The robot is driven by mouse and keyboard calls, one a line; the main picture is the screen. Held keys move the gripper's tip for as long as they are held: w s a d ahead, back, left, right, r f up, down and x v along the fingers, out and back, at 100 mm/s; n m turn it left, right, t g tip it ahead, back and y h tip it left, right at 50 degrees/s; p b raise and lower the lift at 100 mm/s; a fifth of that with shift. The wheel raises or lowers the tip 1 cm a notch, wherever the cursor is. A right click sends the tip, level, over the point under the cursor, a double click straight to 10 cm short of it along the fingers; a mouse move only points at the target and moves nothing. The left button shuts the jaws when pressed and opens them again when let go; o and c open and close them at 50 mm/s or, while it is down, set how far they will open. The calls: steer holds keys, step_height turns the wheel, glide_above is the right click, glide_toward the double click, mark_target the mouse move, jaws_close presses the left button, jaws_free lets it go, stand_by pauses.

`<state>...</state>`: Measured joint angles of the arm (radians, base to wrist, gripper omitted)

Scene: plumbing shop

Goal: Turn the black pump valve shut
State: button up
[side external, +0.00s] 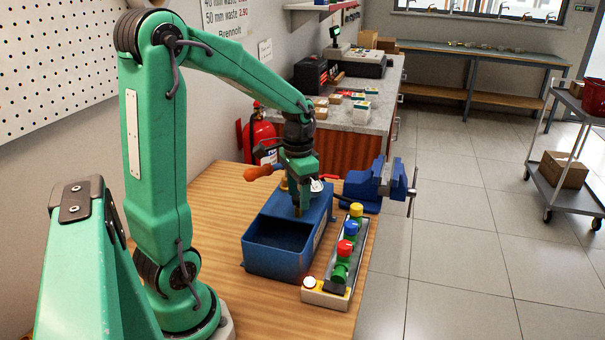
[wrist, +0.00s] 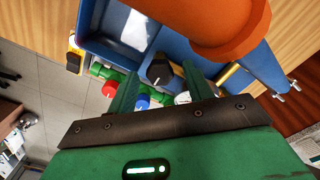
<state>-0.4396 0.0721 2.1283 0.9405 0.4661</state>
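The black pump valve (wrist: 160,72) shows in the wrist view as a dark knob with a small pale mark, beside the blue trough. My gripper (wrist: 160,67) is open, with one green finger on each side of the knob. I cannot tell whether the fingers touch it. In the side view my gripper (side external: 299,190) points down over the far part of the blue pump tank (side external: 268,262), and the black valve is hidden there. The pump's orange handle (side external: 258,173) sticks out to the left; it looms large at the top of the wrist view (wrist: 215,25).
A strip of green, red (side external: 345,247), blue and yellow valves stands right of the tank, with a lit white button (side external: 309,283) at its near end. A blue vise (side external: 378,184) is behind. A white gauge (side external: 317,185) sits close to my gripper. The bench left of the tank is clear.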

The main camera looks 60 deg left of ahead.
mark_target(298, 197)
steer(key=shift+r, duration=0.1)
steer(key=shift+r, duration=3.85)
steer(key=shift+d, duration=0.1)
steer(key=s+d+r+t, duration=0.2)
steer(key=s+d+t, duration=0.3)
steer(key=s+d, duration=0.4)
steer(key=shift+d+t, duration=0.3)
steer(key=shift+d, duration=2.45)
steer(key=shift+c, duration=0.4)
